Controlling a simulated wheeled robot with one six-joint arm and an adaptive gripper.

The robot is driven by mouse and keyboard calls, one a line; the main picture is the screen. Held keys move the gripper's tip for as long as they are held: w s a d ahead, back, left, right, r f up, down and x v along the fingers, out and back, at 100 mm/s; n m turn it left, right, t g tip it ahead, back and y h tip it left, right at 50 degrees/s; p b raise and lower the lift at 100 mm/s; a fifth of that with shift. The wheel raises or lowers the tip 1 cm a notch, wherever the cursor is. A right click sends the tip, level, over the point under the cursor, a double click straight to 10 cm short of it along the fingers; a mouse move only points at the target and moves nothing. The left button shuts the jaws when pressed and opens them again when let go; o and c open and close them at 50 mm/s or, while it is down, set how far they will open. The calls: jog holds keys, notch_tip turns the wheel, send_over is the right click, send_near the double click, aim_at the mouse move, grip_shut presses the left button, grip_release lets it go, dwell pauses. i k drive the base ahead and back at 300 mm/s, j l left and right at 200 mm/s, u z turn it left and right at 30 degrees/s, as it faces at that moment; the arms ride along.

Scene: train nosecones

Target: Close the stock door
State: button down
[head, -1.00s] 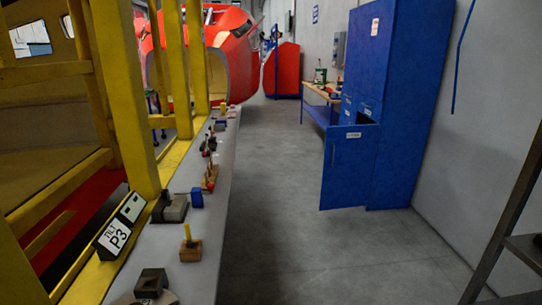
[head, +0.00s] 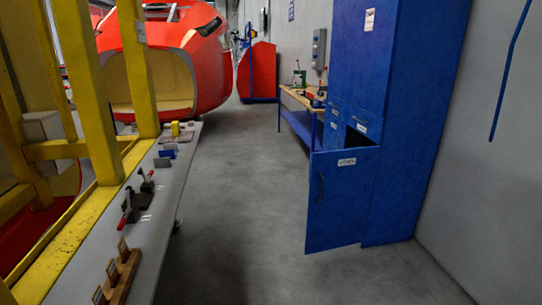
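The stock door (head: 338,200) is a blue panel with a white label and a dark vertical handle near its left edge. It stands open, swung out to the left from the lower part of the blue cabinet (head: 405,130). Part of the opening shows above the door's top edge; the inside is mostly hidden behind the door. My gripper is not in view.
A grey bench (head: 165,205) with clamps and small blocks runs along the left, beside a yellow frame (head: 98,90). A workbench (head: 298,98) stands beyond the cabinet. A red nosecone (head: 170,60) stands at the back. The grey floor between is clear.

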aim_at(341, 185)
jog(key=i+j+z, duration=0.1)
jog(key=i, duration=0.4)
jog(key=i+j+z, duration=0.15)
jog(key=i, duration=0.4)
jog(key=i+j+z, duration=0.1)
jog(key=i+j, duration=0.3)
jog(key=i+j+z, duration=0.5)
jog(key=i+j, duration=0.2)
jog(key=i+l+z, duration=0.1)
jog(key=i, duration=0.65)
